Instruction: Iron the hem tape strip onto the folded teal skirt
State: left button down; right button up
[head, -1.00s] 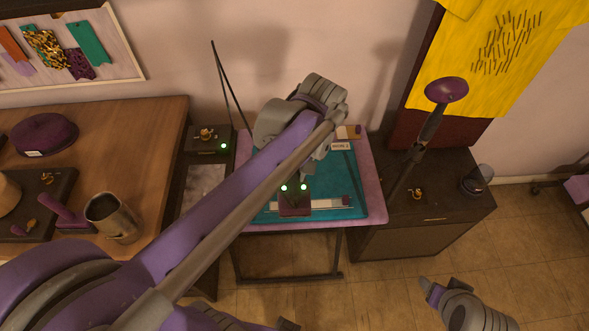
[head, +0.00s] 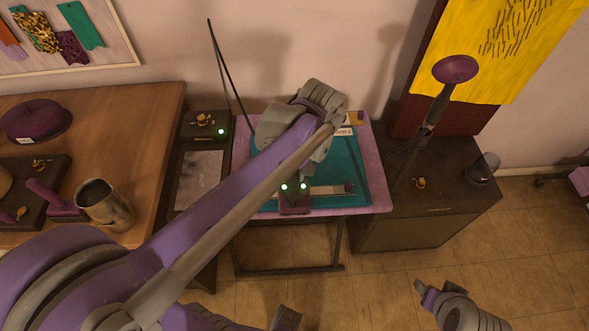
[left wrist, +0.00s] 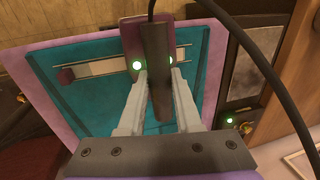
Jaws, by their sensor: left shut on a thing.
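The folded teal skirt (head: 350,172) lies flat on a pink-purple board (head: 380,199). The pale hem tape strip (head: 328,190) lies across it near the front edge, with a dark purple piece at its right end. My left gripper (left wrist: 157,80) is shut on the black handle of the purple iron (head: 293,203). The iron is over the strip and covers part of it. Two green lights glow on the iron. Whether its sole touches the strip is hidden. In the left wrist view the strip (left wrist: 100,68) runs under the iron.
A black cord (left wrist: 245,55) runs from the iron. A dark unit with a green light (head: 205,125) stands left of the board. A wooden table with a metal cup (head: 105,205) is further left. A dark cabinet (head: 425,220) stands right of the board.

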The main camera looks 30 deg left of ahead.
pick_arm(q)
jog(key=shift+f, duration=0.4)
dwell(0.9)
jog(key=shift+r, duration=0.2)
dwell(0.8)
jog(key=shift+p+v, duration=0.4)
jog(key=shift+v, duration=0.45)
jog(key=shift+a, duration=0.2)
